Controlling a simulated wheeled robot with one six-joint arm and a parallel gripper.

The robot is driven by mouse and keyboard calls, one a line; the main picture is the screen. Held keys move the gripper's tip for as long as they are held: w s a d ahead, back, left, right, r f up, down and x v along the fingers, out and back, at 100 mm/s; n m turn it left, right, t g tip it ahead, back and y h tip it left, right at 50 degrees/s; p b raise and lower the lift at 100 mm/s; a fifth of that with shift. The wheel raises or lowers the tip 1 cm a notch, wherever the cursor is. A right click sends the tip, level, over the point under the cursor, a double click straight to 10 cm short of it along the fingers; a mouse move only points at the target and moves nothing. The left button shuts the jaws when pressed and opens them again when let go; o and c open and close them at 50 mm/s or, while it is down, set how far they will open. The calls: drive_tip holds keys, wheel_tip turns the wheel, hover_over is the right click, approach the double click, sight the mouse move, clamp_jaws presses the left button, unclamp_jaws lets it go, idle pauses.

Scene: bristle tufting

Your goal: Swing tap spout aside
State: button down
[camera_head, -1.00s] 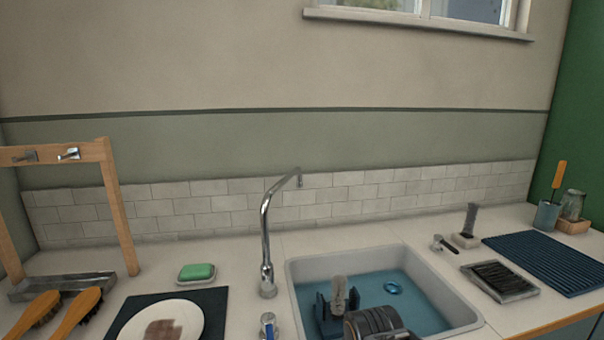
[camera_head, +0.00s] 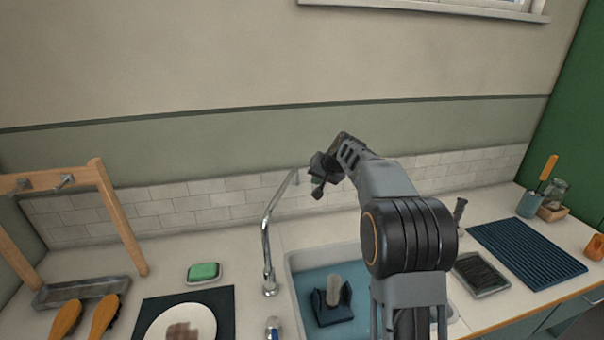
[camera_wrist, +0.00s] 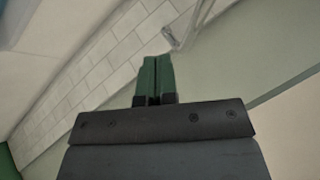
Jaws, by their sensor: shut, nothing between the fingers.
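The chrome tap spout (camera_head: 268,225) rises from the counter at the left rim of the sink. It arches up and right, ending near the tiled backsplash. My gripper (camera_head: 316,190) is shut and empty, just right of the spout's tip; I cannot tell from here whether they touch. In the wrist view my gripper's green fingers (camera_wrist: 157,60) are together, and part of the chrome tap (camera_wrist: 170,38) shows just beyond them, looking apart from the fingertips. A tap handle with a blue mark (camera_head: 273,328) stands in front of the spout base.
The sink (camera_head: 290,290) holds blue water and a dark holder with a brush (camera_head: 333,293). Left are a green soap (camera_head: 203,271), a plate (camera_head: 165,318), brushes and a wooden rack (camera_head: 120,215). Right are a dark tray (camera_head: 480,274) and a blue ribbed mat (camera_head: 528,252).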

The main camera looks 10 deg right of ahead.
drive_tip(key=w+a+f+p, duration=0.4)
drive_tip(key=w+a+f, duration=0.1)
drive_tip(key=w, duration=0.3)
drive_tip(key=shift+a+f+p, duration=0.35)
drive_tip(key=shift+a+f, duration=0.05)
drive_tip(key=shift+f, duration=0.3)
drive_tip(key=shift+f, duration=0.1)
drive_tip(key=a+n, duration=0.1)
drive_tip(key=w+a+n+y+b, duration=0.1)
drive_tip(key=w+a+n+g, duration=0.1)
drive_tip(key=a, duration=0.1)
drive_tip(key=shift+w+a+y, duration=0.1)
drive_tip(key=shift+w+y, duration=0.15)
drive_tip(key=shift+y, duration=0.15)
